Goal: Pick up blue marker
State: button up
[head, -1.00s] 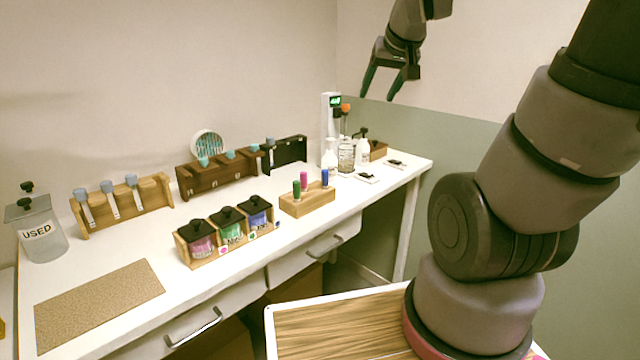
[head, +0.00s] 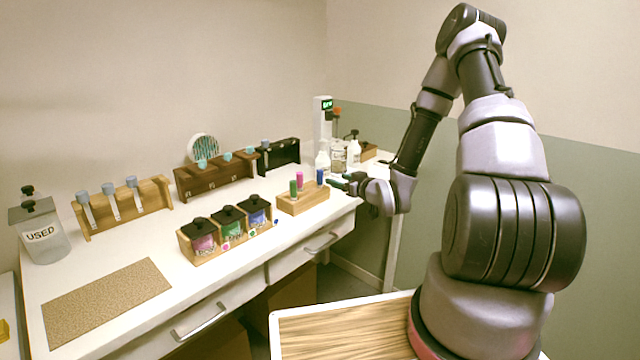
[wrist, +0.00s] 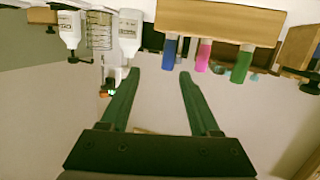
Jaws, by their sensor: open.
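The blue marker (head: 320,177) stands upright at the right end of a wooden holder block (head: 303,204), beside a pink marker (head: 299,180) and a green marker (head: 293,188). My gripper (head: 340,183) is just to the right of the blue marker in the head view, reaching sideways toward it. In the wrist view, which appears upside down, my gripper (wrist: 159,75) is open and empty. There the blue marker (wrist: 169,52) lies just beyond the fingertips, within the gap's width, and seems untouched.
White bottles (head: 323,163) and a glass beaker stand behind the holder. Three lidded jars (head: 228,228) sit in a tray to its left. Wooden racks with droppers (head: 122,204) line the wall. A brown mat (head: 105,303) lies front left.

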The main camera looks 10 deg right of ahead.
aim_at(322, 178)
jog(key=shift+t+y, duration=0.3)
jog(key=shift+t, duration=0.6)
jog(key=w+a+f, duration=0.2)
jog(key=a, duration=0.1)
jog(key=shift+w+a, duration=0.1)
jog(key=shift+w, duration=0.3)
jog(key=x, duration=0.5)
jog(key=shift+w+f, duration=0.1)
jog(key=shift+w, duration=0.35)
grip_shut()
